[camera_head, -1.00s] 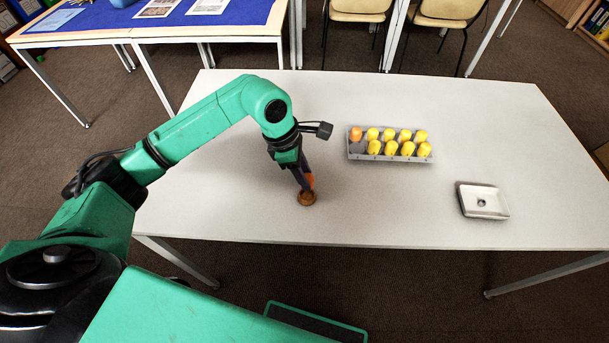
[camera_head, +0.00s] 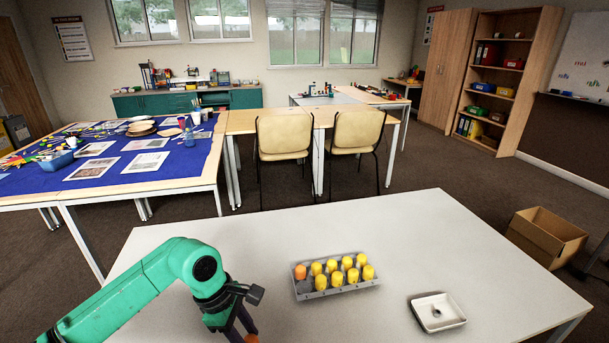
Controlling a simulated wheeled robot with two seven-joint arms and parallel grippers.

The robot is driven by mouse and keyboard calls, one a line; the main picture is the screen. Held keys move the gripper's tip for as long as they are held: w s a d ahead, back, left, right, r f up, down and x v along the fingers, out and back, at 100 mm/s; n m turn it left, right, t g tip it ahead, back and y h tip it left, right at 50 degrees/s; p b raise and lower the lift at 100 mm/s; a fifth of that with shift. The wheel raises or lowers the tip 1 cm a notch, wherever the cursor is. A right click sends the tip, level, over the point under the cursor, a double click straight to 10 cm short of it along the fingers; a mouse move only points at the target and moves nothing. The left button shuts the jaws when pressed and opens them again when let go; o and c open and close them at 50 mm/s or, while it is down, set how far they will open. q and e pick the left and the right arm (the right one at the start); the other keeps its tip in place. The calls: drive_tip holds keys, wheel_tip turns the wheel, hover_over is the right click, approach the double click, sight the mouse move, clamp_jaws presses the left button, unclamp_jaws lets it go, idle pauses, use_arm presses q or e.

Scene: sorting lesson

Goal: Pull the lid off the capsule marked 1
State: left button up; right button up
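A grey tray (camera_head: 341,291) on the white table holds two rows of capsules, several with yellow lids (camera_head: 333,266) and one with an orange lid (camera_head: 300,272) at the back left. The front-left place shows no coloured lid. The marks are too small to read. My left gripper (camera_head: 241,328) points down at the bottom edge, left of the tray. A bit of something orange (camera_head: 252,338) shows at its fingers. The fingertips are cut off by the picture edge, so their grip is hidden. My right gripper is out of view.
A white square dish (camera_head: 438,313) with a small grey thing in it stands right of the tray. The white table (camera_head: 400,240) is clear around both. Chairs (camera_head: 284,137), a blue-covered table (camera_head: 110,176) and a cardboard box (camera_head: 547,236) lie beyond.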

use_arm(q)
drive_tip(key=s+a+f+m+g+y, duration=0.1)
drive_tip(key=m, duration=0.4)
drive_tip(key=s+a+m+g+y, duration=0.1)
drive_tip(key=m, duration=0.4)
drive_tip(key=s+a+f+m+g, duration=0.1)
drive_tip(key=s+m, duration=0.1)
drive_tip(key=m, duration=0.2)
drive_tip(key=shift+a+f+m+y+p, duration=0.3)
drive_tip(key=shift+a+m+y, duration=0.1)
drive_tip(key=shift+s+a+f+m+y, duration=0.15)
drive_tip(key=shift+s+a+m+y, duration=0.15)
drive_tip(key=shift+m, duration=0.7)
drive_tip(key=d+r+m+y, duration=0.2)
drive_tip(key=d+r+m, duration=0.5)
drive_tip(key=d+r, duration=0.3)
drive_tip(key=shift+w+d+r+t, duration=0.3)
drive_tip(key=shift+d+r, duration=0.1)
drive_tip(key=shift+d, duration=0.85)
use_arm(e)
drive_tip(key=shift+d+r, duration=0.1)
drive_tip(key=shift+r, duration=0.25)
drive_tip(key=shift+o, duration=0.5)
